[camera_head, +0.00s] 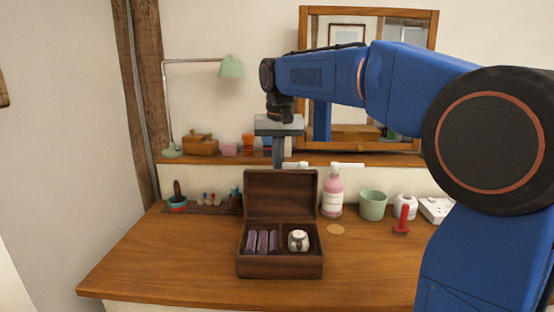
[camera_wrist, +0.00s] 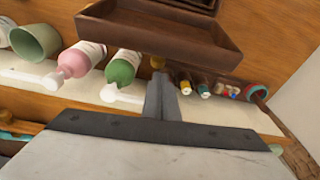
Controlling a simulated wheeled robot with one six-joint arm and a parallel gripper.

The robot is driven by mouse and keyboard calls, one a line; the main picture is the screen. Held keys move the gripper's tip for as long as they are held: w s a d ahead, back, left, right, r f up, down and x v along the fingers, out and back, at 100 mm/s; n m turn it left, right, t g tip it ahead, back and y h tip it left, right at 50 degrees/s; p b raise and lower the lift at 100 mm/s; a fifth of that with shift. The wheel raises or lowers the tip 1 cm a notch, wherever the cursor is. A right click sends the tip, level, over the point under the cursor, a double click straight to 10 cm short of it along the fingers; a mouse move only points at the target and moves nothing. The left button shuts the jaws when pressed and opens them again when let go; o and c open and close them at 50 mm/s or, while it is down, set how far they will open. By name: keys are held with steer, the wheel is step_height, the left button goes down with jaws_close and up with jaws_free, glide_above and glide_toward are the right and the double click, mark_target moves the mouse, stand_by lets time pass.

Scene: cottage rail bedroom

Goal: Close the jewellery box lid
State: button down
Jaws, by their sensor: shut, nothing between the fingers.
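The dark brown jewellery box (camera_head: 281,265) stands on the wooden desk with its lid (camera_head: 281,194) raised, roughly upright. Purple items (camera_head: 262,241) fill its left compartment, and a small white round object (camera_head: 298,240) sits in the right one. My gripper (camera_head: 277,166) points down just above or behind the lid's top edge; its fingers are together and hold nothing. In the wrist view the shut fingers (camera_wrist: 158,78) point toward the brown lid (camera_wrist: 160,30). I cannot tell whether they touch it.
A pink bottle (camera_head: 332,196), green cup (camera_head: 373,205) and red-handled item (camera_head: 403,219) stand to the right. A green bottle (camera_wrist: 123,68) is near the fingers. A shelf (camera_head: 215,157) with a lamp and a mirror (camera_head: 427,35) is behind. The desk's front left is clear.

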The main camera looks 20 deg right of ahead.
steer(key=shift+s+a+r, duration=0.1)
steer(key=shift+s, duration=0.35)
steer(key=shift+s, duration=0.1)
